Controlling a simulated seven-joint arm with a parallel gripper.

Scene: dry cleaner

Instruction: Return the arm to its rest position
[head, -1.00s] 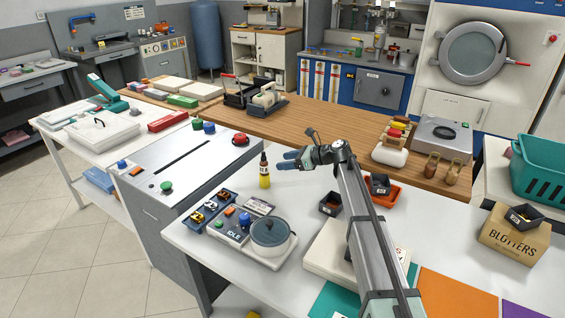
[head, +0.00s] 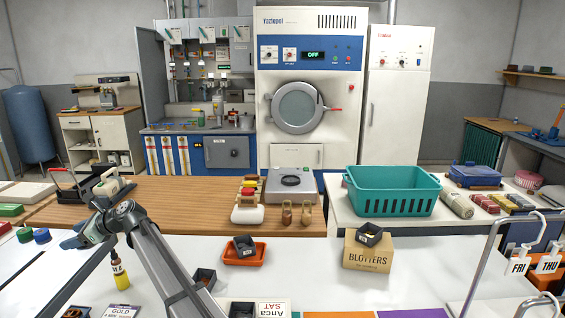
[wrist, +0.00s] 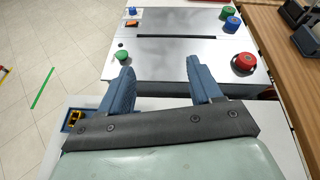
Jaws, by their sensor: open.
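My gripper (head: 72,243) is at the left of the head view, above the white table, beside a bottle with a yellow lower part (head: 120,274). My grey arm reaches up to it from the bottom of the picture. In the wrist view my gripper (wrist: 160,85) shows two blue fingers spread well apart. Nothing is between them. They point toward the grey machine top (wrist: 185,62) with its dark slot.
A wooden counter (head: 180,192) runs behind the white table. An orange tray (head: 244,259) and a Blotters box (head: 367,255) stand right of my arm. A teal basket (head: 393,191) is farther right. A hooked metal stand (head: 484,262) with day tags is at the right edge.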

